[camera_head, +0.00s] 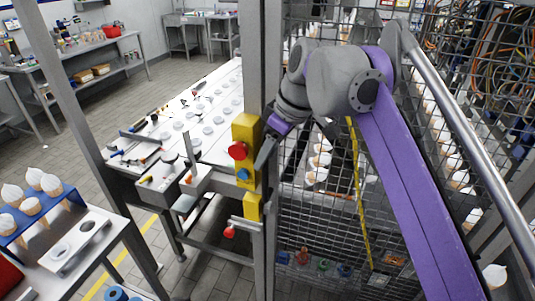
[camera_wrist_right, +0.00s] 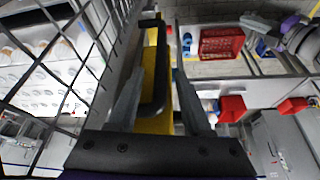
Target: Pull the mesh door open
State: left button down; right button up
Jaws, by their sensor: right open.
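The mesh door (camera_head: 322,232) is a grey wire grid beside a grey upright post (camera_head: 258,70), and it looks shut. Its mesh also shows at the left of the right wrist view (camera_wrist_right: 97,38). A black bar handle (camera_wrist_right: 157,75) stands on a yellow plate there. My right gripper (camera_head: 266,150) is open at the post, its fingers in the right wrist view (camera_wrist_right: 158,100) to either side of the handle. I cannot tell whether they touch it. A grey and purple part at the upper right there looks like my left gripper (camera_wrist_right: 264,24), its jaws unclear.
A yellow box with a red button (camera_head: 237,150) sits on the post. A white worktable (camera_head: 215,100) with tools stands behind it. A stand with cones (camera_head: 40,205) is at the left. Grey tiled floor (camera_head: 85,110) is clear between the tables.

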grip_shut()
dwell(1.4)
